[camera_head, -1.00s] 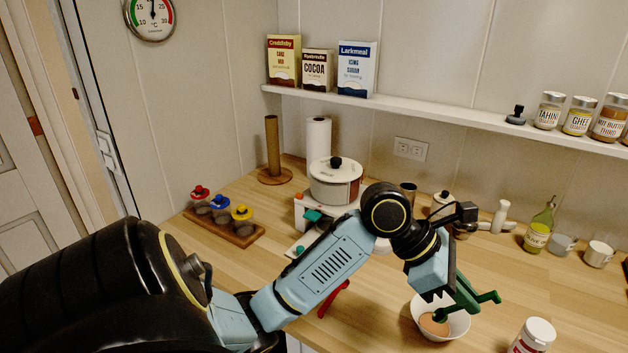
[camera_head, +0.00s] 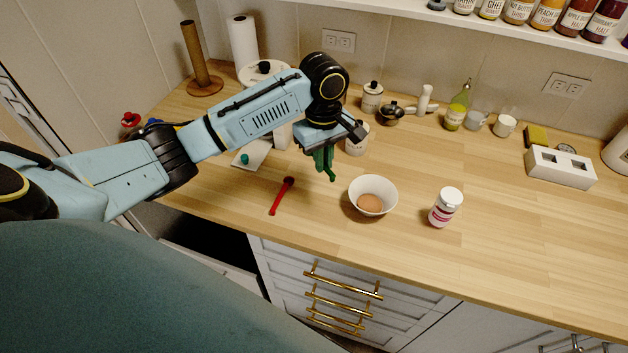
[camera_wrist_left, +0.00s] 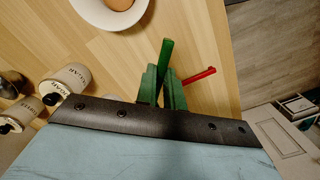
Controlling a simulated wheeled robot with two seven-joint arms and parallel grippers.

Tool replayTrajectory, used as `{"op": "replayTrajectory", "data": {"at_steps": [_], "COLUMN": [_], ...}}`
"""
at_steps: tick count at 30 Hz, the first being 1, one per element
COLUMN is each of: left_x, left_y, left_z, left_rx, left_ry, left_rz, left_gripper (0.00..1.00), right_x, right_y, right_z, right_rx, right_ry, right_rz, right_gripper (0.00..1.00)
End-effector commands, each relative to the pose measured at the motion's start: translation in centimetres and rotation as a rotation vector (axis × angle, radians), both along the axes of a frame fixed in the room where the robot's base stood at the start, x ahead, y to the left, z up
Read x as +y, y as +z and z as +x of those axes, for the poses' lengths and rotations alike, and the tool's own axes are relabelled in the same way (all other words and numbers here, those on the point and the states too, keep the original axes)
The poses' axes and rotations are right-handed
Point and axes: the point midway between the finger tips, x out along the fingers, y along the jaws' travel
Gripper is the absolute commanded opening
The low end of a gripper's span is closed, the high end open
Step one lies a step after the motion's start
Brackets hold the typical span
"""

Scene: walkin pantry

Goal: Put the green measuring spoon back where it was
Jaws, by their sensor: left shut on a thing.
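My left gripper (camera_head: 321,158) is shut on the green measuring spoon (camera_head: 331,174), above the counter and to the left of the white bowl (camera_head: 360,186). In the left wrist view, a green handle (camera_wrist_left: 164,58) sticks out from between the green fingers (camera_wrist_left: 162,90). The rest of the spoon is hidden by the gripper. A red measuring spoon (camera_head: 282,195) lies on the counter, to the lower left of the gripper. It also shows in the left wrist view (camera_wrist_left: 198,76). My right gripper is not in view.
The bowl holds a brownish content (camera_head: 370,203). A white jar with a pink label (camera_head: 445,208) stands right of it. Canisters (camera_head: 372,97), an oil bottle (camera_head: 456,110) and mugs (camera_head: 504,126) stand along the back. The right front counter (camera_head: 520,235) is clear.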

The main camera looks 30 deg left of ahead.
Motion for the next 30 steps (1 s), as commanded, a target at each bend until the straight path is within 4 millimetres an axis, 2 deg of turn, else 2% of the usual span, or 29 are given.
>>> {"op": "replayTrajectory", "data": {"at_steps": [2, 6, 12, 19, 24, 30], "left_x": [1.1, 1.7, 1.7, 1.6, 1.6, 1.6], "left_y": [0.1, -2.0, -5.5, -7.4, -9.8, -10.1], "left_z": [0.1, 0.1, 0.1, 0.1, 0.1, 0.2], "left_rx": [-0.019, -0.030, -0.031, -0.032, -0.032, -0.036], "left_ry": [-0.049, -0.082, -0.082, -0.081, -0.080, -0.081], "left_rz": [0.036, 0.055, 0.053, 0.053, 0.051, 0.051], "left_gripper": [0.00, 0.00, 0.00, 0.00, 0.00, 0.00], "right_x": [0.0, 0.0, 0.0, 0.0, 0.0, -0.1], "right_y": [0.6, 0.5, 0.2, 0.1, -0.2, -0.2], "right_z": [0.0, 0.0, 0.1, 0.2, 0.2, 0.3], "right_rx": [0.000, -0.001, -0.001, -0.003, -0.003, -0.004], "right_ry": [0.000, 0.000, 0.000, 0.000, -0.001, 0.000], "right_rz": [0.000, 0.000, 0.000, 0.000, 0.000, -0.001], "right_gripper": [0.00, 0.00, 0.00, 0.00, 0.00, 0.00]}}
